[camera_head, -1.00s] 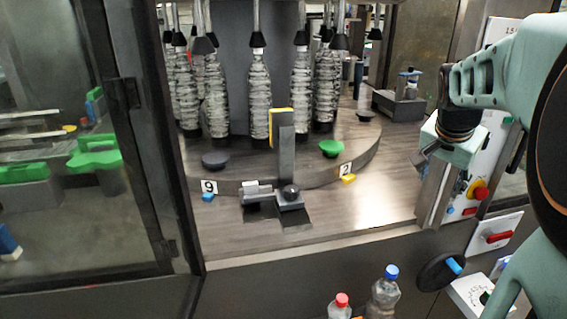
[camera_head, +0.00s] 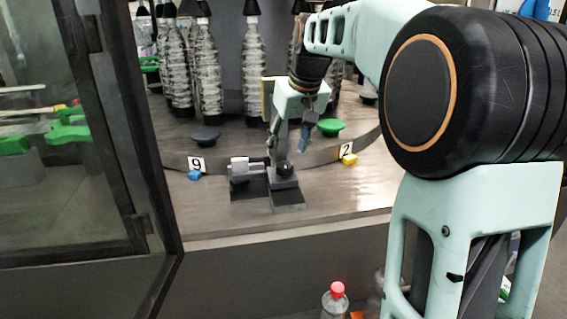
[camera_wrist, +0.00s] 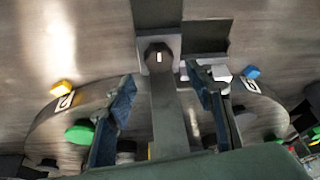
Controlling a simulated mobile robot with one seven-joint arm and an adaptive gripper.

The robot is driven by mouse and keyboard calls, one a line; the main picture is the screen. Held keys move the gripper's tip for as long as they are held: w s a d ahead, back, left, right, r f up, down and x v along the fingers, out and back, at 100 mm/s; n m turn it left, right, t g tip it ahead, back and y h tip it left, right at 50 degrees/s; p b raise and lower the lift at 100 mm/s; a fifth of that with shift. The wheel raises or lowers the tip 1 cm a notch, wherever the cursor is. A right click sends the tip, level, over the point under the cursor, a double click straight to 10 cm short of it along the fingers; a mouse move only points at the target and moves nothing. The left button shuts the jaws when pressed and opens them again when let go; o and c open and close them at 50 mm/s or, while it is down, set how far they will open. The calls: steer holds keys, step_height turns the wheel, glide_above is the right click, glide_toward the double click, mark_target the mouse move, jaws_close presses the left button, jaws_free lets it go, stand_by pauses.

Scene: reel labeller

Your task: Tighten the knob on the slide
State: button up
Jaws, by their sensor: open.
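The slide (camera_head: 262,187) is a dark grey block on a dark plate, with an upright post, standing on the wooden-looking deck. A round black knob (camera_head: 284,168) sits on top of its right part. In the wrist view the knob (camera_wrist: 158,57) is dark with a short white mark, just beyond the fingertips and roughly between their lines. My gripper (camera_head: 288,147) is open and empty, pointing down, close above the knob and apart from it. In the wrist view my gripper (camera_wrist: 160,82) has its two blue-grey fingers spread either side of the post. The post is partly hidden by my gripper in the head view.
A light grey cylinder (camera_head: 239,164) lies left of the knob. Wrapped bottles (camera_head: 254,70) stand behind on a round platform, with a black disc (camera_head: 205,137) and green disc (camera_head: 330,127). A glass door frame (camera_head: 125,150) stands left.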

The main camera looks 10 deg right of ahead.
mark_target(284, 164)
steer(key=x, duration=0.5)
steer(key=shift+w+f, duration=0.15)
steer(key=shift+f, duration=0.15)
steer(key=c, duration=1.1)
